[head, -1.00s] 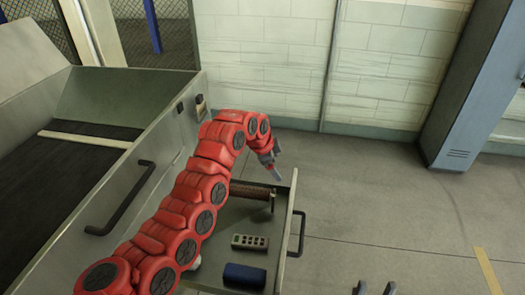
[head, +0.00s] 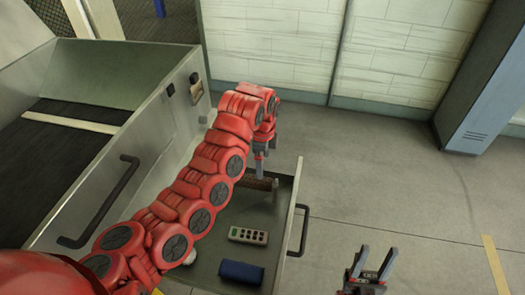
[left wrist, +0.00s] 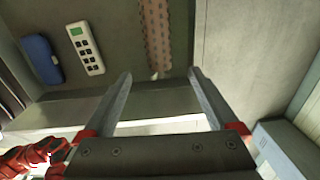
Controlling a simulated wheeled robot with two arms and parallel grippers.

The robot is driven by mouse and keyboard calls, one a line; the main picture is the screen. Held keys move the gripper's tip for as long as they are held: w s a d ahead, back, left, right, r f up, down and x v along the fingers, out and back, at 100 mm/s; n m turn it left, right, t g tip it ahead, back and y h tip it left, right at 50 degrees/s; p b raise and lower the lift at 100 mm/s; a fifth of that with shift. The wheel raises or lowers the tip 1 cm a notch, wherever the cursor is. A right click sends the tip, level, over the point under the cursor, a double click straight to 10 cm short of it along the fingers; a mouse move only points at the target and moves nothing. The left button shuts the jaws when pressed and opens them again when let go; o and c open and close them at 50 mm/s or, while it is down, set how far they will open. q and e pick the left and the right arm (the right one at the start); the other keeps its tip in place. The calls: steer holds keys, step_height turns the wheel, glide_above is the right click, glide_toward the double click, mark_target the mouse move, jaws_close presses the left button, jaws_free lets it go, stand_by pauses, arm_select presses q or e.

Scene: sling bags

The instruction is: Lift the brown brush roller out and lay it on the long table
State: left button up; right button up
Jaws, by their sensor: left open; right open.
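The brown brush roller (head: 263,184) lies in the open drawer (head: 282,215), toward its far end. My left arm and gripper hide part of it in the head view. The left wrist view shows the roller (left wrist: 157,32) as a long speckled brown rod beyond the fingertips. My left gripper (head: 260,172) points down over the roller, open. In the left wrist view its fingers (left wrist: 160,75) are spread, with nothing between them. My right gripper (head: 372,262) is open and empty, over the floor at the bottom. I cannot make out the long table.
A grey remote-like device (head: 248,236) and a dark blue case (head: 241,272) lie nearer in the same drawer. The drawer's dark handle (head: 299,230) sticks out to the right. A metal machine (head: 130,150) stands to the left. The floor right of the drawer is clear.

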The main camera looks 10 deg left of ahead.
mark_target(263, 180)
arm_select(q)
step_height(263, 180, down, 9)
steer(key=p, duration=0.2)
steer(key=shift+w+f+p, duration=0.15)
steer(key=shift+f+p, duration=0.05)
steer(key=shift+p, duration=0.2)
steer(key=shift+f, duration=0.55)
jaws_close()
steer(key=shift+r, duration=0.15)
steer(key=shift+w+r+p, duration=0.1)
steer(key=shift+r+p, duration=1.95)
steer(key=shift+r, duration=0.65)
steer(key=shift+r, duration=0.1)
